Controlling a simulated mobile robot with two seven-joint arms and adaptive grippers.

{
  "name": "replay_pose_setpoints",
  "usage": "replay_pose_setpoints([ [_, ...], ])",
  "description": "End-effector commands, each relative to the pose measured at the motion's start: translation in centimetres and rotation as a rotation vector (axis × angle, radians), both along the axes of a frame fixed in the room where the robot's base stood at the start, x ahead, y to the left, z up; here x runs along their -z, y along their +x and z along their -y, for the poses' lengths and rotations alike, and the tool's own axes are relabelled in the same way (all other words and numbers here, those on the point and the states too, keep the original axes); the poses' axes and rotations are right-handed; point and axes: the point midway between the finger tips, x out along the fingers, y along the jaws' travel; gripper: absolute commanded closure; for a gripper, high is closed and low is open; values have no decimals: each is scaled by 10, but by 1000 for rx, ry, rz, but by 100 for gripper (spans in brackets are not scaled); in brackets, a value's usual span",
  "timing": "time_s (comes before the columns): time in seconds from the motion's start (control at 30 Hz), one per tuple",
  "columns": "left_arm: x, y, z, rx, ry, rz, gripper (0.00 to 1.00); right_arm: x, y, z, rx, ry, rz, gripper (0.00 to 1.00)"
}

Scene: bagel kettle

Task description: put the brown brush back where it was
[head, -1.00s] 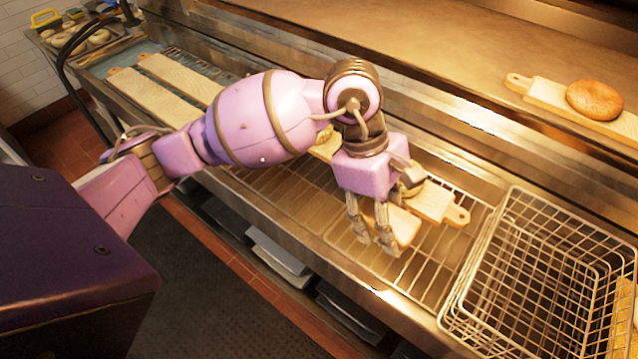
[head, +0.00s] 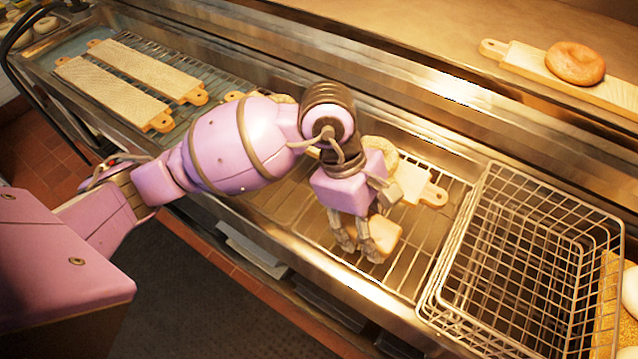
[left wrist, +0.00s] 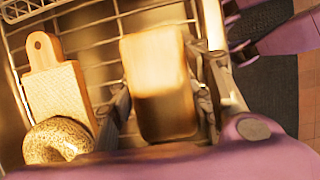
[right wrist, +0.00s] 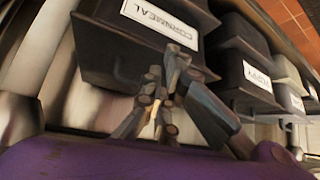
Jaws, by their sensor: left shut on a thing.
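My left gripper (head: 357,246) is shut on the brown brush (head: 386,240), a tan, wood-coloured block, over the front part of the wire rack. In the left wrist view the brush (left wrist: 160,82) sits between the two fingers, and the rack bars show behind it. I cannot tell how high above the rack it is. My right gripper (right wrist: 165,88) shows only in the right wrist view, its fingertips close together with nothing clear between them, in front of dark bins.
Beside the brush, a wooden board (left wrist: 55,95) carries a seeded bagel (left wrist: 55,142). An empty wire basket (head: 520,265) stands to the right. Two long boards (head: 120,85) lie at the far left. A board with a bagel (head: 575,62) sits on the back ledge. Bins labelled CORNMEAL (right wrist: 150,45) hang below.

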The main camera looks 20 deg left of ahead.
Motion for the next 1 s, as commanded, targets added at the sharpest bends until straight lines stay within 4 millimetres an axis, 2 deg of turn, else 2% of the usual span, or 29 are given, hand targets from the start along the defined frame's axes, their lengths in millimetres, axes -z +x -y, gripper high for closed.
replay_pose_setpoints([
  [0.07,1,2,1,2,-1,5,78,3,-3,0,0,0,-7,100],
  [0.1,1,2,1,2,-1,5,51,3,-2,0,-1,-1,-6,100],
  [0.23,0,2,1,2,-1,6,35,2,-2,1,-1,-3,-6,100],
  [0.53,-1,2,1,1,-1,7,35,2,-2,1,-2,-2,-5,100],
  [0.67,-10,4,-1,1,-1,10,35,0,0,1,-3,-1,-3,100],
  [0.77,-24,6,-7,2,-1,12,35,1,0,0,-3,-1,-4,100],
  [1.0,-72,12,-27,0,0,10,35,2,-2,0,-4,-1,-7,100],
])
